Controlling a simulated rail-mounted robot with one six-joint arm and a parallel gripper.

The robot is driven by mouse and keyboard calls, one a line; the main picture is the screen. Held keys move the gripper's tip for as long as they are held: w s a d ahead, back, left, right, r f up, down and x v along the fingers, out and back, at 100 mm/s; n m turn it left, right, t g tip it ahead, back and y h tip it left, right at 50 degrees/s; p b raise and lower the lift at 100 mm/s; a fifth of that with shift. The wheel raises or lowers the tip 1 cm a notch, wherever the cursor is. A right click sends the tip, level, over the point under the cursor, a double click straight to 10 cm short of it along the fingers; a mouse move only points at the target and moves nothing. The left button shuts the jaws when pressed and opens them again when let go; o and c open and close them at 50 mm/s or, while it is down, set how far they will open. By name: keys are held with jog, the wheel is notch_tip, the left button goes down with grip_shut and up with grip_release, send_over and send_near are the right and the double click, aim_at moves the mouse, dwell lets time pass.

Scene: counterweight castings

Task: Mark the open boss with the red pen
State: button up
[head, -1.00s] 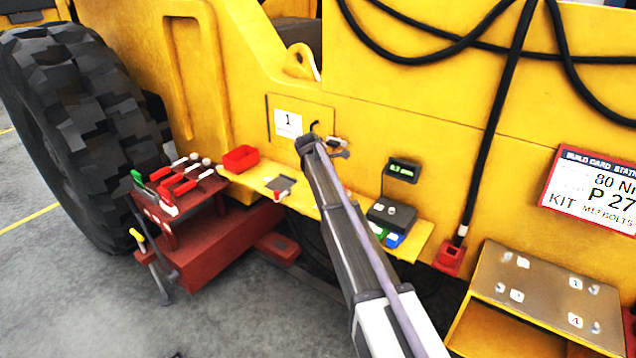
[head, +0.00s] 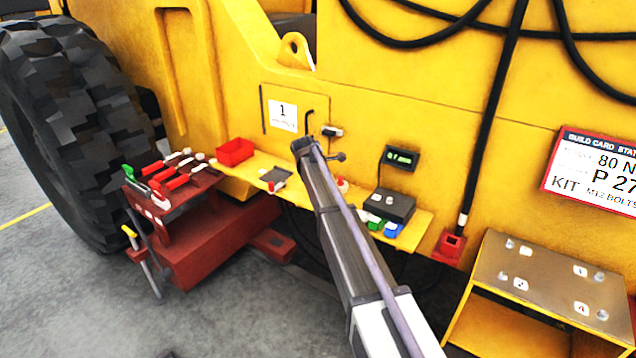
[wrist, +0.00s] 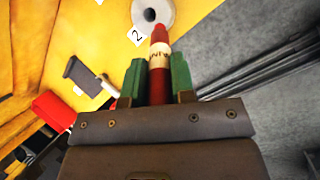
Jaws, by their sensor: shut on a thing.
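In the wrist view, my gripper (wrist: 157,72) has its green jaws closed on a red pen (wrist: 160,55) with a pale lettered band. The pen points up the picture, away from me. Its red tip overlaps the lower edge of a round grey boss (wrist: 166,12) with a dark centre. I cannot tell whether the tip touches it. A white label "2" (wrist: 137,36) sits beside the boss on yellow metal. In the head view, my arm ends by the yellow side panel, below a label "1" (head: 283,115); the jaws, pen and boss are not clearly visible there.
A yellow shelf (head: 416,232) holds a red bin (head: 236,151) and a dark box (head: 390,205). A red tool stand (head: 176,220) is left, by a large tyre (head: 70,120). A numbered fixture (head: 545,275) stands right. Black hoses (head: 490,120) hang above.

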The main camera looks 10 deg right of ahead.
jog(key=shift+f+b, duration=0.55)
dwell(0.9)
jog(key=shift+w+a, duration=0.5)
dwell(1.9)
notch_tip(320, 180, up, 6)
jog(key=p, duration=0.6)
jog(key=shift+f, duration=0.1)
